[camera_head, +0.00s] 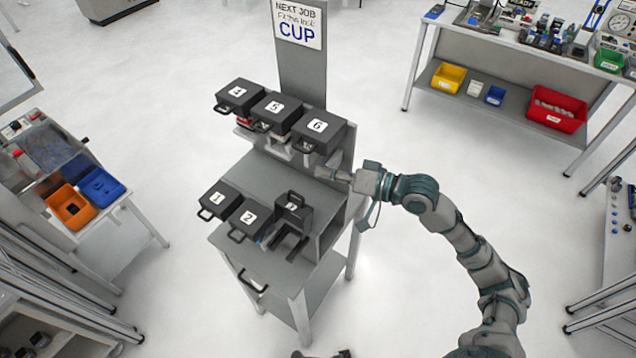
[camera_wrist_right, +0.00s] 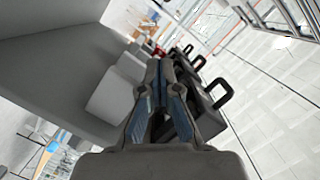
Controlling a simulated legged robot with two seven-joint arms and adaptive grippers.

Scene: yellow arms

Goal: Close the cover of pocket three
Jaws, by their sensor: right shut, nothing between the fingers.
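Pocket three (camera_head: 287,243) is at the right end of the lower row on the grey stand. Its dark cover (camera_head: 305,218) stands raised at the back, with the handle at its top and the open pocket in front. My right gripper (camera_head: 326,173) is shut and empty, below cover six and behind and above the raised cover, apart from it as far as I can see. In the right wrist view its closed fingers (camera_wrist_right: 160,66) point along dark covers with handles. My left gripper is not in view.
Closed covers one (camera_head: 217,199) and two (camera_head: 249,217) sit left of pocket three. Covers four (camera_head: 238,95), five (camera_head: 276,110) and six (camera_head: 319,128) overhang the upper row. A sign post (camera_head: 303,75) rises behind. Floor right of the stand is clear apart from my arm.

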